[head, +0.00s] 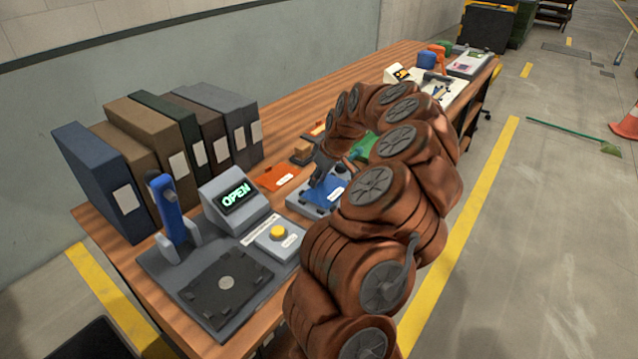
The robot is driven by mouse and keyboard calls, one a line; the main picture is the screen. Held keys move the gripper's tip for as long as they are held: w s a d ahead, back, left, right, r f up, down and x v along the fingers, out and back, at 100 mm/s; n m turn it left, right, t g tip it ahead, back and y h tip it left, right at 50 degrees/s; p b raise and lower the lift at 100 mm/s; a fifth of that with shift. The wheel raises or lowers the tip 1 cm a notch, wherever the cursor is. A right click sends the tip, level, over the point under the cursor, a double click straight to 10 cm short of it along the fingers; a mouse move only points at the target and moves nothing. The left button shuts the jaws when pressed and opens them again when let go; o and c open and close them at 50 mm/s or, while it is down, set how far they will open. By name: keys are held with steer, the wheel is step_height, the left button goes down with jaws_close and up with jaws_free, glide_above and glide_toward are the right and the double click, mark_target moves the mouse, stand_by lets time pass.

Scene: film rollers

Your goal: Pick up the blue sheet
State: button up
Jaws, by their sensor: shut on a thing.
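The blue sheet (325,193) is a flat blue piece with a pale label, at the grey holder (303,205) near the middle of the table. My gripper (318,180) is over its far left part, with its dark fingers shut on the sheet. My arm comes in from the lower right and arches over to it. The arm hides part of the sheet's right side. I cannot tell whether the sheet is lifted clear of the holder.
An orange sheet (278,177) lies just left of the blue one, and a green piece (364,144) shows behind it. A machine with an "OPEN" display (235,197) and a yellow button (278,232) stands front left. Several binders (110,180) line the back edge.

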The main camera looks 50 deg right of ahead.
step_height(320, 180, up, 2)
steer(key=shift+r, duration=0.15)
steer(key=s+a+r+b, duration=0.1)
steer(key=s+a+b, duration=0.2)
steer(key=s+a, duration=0.6)
steer(key=s, duration=0.3)
steer(key=shift+s+a+r+b, duration=0.2)
steer(key=shift+s+a+b, duration=0.1)
steer(key=shift+s+b, duration=0.1)
stand_by(0.8)
